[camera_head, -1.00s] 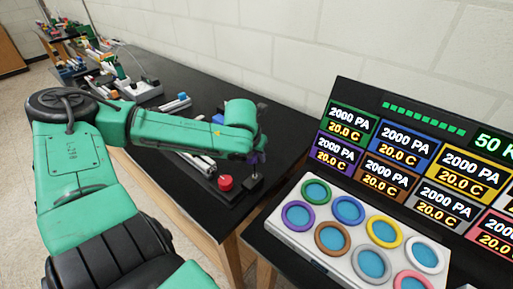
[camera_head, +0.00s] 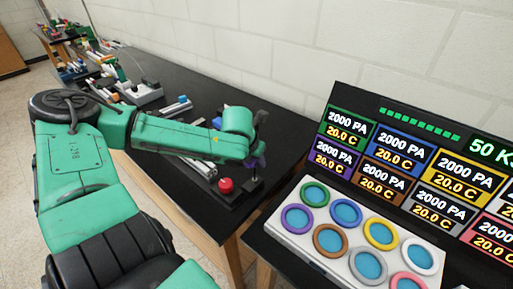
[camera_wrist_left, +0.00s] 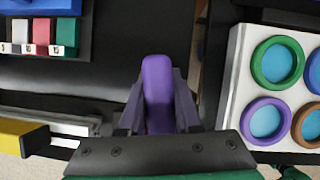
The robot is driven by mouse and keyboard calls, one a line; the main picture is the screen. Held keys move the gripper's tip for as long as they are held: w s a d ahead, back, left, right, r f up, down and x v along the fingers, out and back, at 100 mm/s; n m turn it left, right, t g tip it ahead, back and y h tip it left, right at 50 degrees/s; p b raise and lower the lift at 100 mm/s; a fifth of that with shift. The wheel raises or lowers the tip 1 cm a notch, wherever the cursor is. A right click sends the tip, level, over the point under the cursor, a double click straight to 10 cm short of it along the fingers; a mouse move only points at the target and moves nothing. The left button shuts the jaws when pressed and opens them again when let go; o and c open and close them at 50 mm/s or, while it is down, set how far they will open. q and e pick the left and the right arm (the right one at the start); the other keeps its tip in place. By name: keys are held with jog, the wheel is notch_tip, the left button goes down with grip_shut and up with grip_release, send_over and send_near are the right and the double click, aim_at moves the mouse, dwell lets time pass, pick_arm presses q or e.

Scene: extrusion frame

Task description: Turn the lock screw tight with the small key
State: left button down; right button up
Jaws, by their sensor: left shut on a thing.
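My left gripper (camera_head: 256,164) is shut on a purple, round-ended piece, which looks like the handle of the small key (camera_wrist_left: 158,92). In the left wrist view the piece lies between the two dark fingers. In the head view the hand is over the near right end of the black table, close to a small dark block (camera_head: 250,185) beside a red button. The key's working tip is hidden, and I cannot make out the lock screw. My right gripper is not in view.
The red button (camera_head: 225,186) and pale extrusion bars (camera_head: 204,167) lie close to the hand. A white panel with coloured rings (camera_head: 300,239) and a display board (camera_head: 398,142) stand to the right. A gap separates the tables. Other gear crowds the far left.

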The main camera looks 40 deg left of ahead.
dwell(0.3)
pick_arm(q)
jog(key=shift+s+d+f+m+h+p, duration=0.1)
jog(key=shift+m+h+p, duration=0.3)
jog(key=shift+m+p, duration=0.45)
jog(key=shift+m+p, duration=0.25)
jog(key=shift+p, duration=0.15)
jog(key=shift+d+m+h, duration=0.1)
jog(key=shift+m+h, duration=0.2)
jog(key=shift+m, duration=0.1)
